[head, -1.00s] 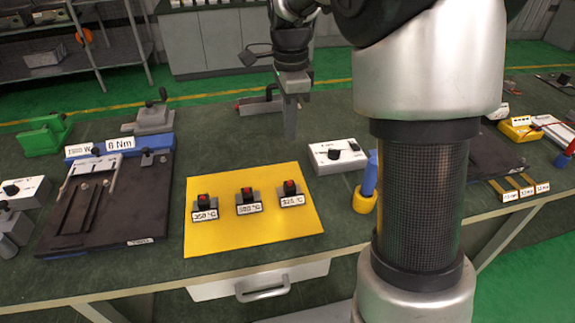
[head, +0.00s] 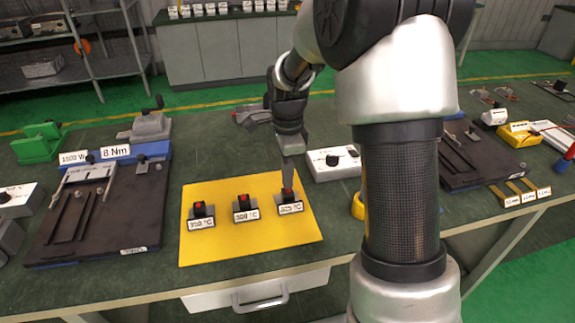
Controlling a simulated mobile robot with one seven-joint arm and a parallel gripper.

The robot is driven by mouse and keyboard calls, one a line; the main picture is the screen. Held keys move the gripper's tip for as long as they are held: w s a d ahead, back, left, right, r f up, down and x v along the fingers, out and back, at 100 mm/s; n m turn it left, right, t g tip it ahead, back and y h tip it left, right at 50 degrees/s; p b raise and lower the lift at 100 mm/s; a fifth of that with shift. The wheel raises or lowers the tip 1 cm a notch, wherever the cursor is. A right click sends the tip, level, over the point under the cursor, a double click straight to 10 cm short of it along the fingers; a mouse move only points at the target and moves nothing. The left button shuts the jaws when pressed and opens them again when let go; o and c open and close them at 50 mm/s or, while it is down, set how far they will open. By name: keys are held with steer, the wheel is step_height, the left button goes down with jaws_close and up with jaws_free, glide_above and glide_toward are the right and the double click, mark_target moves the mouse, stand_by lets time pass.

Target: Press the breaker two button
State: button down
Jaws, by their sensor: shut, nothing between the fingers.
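Three small dark breakers with red buttons stand in a row on a yellow mat (head: 250,253): a left one (head: 200,211), a middle one (head: 243,203) and a right one (head: 290,199). Each has a white temperature label in front; none visibly reads "two". My gripper (head: 288,183) is shut and empty, pointing down at the right breaker. Its tip overlaps the top of that breaker and partly hides its button. I cannot tell whether it touches. The buttons of the left and middle breakers are uncovered.
A white box with a black knob (head: 333,162) stands just right of my gripper. A dark fixture plate (head: 105,215) with a blue back lies to the left. A yellow ring-shaped base (head: 358,206) is partly hidden by my arm. The mat's front is clear.

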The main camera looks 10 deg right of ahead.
steer(key=shift+f, duration=0.35)
steer(key=shift+f+b, duration=0.4)
steer(key=shift+f, duration=0.35)
steer(key=shift+s+f, duration=0.15)
steer(key=shift+f, duration=0.2)
steer(key=shift+s, duration=0.1)
steer(key=shift+d+r+p, duration=0.1)
steer(key=shift+r+p, duration=0.2)
steer(key=shift+r, duration=0.05)
step_height(320, 180, up, 14)
steer(key=p, duration=0.4)
steer(key=shift+w, duration=0.3)
